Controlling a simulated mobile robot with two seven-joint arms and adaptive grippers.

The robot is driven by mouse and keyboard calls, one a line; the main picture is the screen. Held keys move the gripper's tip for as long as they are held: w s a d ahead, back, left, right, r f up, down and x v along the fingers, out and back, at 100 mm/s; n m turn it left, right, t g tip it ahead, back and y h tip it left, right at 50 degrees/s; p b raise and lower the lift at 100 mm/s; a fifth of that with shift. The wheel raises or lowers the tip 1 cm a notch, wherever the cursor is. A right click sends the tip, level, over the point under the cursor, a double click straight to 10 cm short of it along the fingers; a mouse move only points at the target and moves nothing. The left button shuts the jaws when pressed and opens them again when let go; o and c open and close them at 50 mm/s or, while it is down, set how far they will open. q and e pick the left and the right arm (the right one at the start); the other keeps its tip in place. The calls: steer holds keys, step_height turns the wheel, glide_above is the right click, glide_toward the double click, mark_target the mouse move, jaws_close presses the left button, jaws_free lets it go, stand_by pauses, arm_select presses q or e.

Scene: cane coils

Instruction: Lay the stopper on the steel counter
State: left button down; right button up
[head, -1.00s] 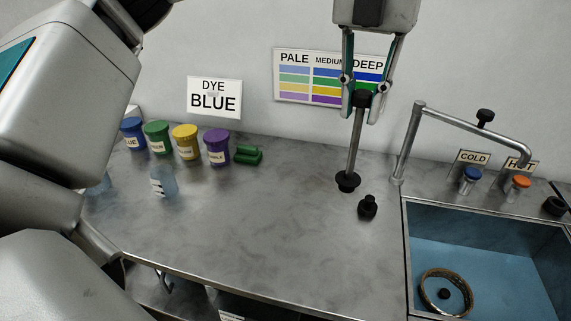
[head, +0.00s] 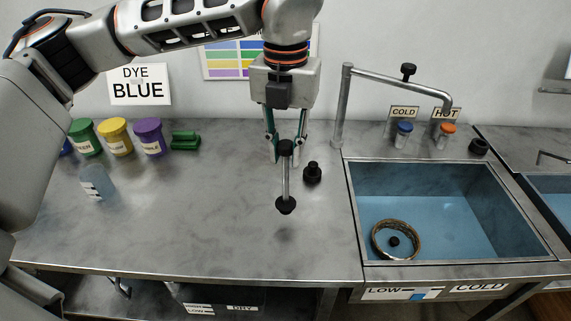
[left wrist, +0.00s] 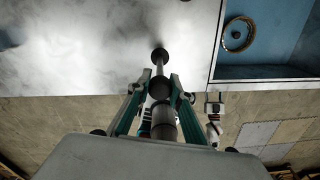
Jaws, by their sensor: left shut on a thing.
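The stopper (head: 286,177) is a thin steel rod with a black knob at the top and a wider black plug at the bottom. My left gripper (head: 286,150) is shut on its top knob. The stopper hangs nearly upright above the steel counter (head: 210,225), its plug clear of the surface with a soft shadow below. In the left wrist view the stopper (left wrist: 160,66) points away from between the fingers of the left gripper (left wrist: 157,88), with the counter (left wrist: 75,45) beyond. My right gripper is not in view.
A small black knobbed piece (head: 312,173) stands on the counter just behind the stopper. The sink (head: 352,215), with blue liquid and a cane coil (head: 375,241), is at right. The front middle counter is clear.

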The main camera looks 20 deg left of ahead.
arm_select(q)
steer(key=shift+f, duration=1.95)
steer(key=shift+f, duration=0.2)
steer(key=c, duration=1.8)
jaws_free()
steer(key=shift+r, duration=0.1)
step_height(320, 180, up, 12)
steer(key=shift+r, duration=0.15)
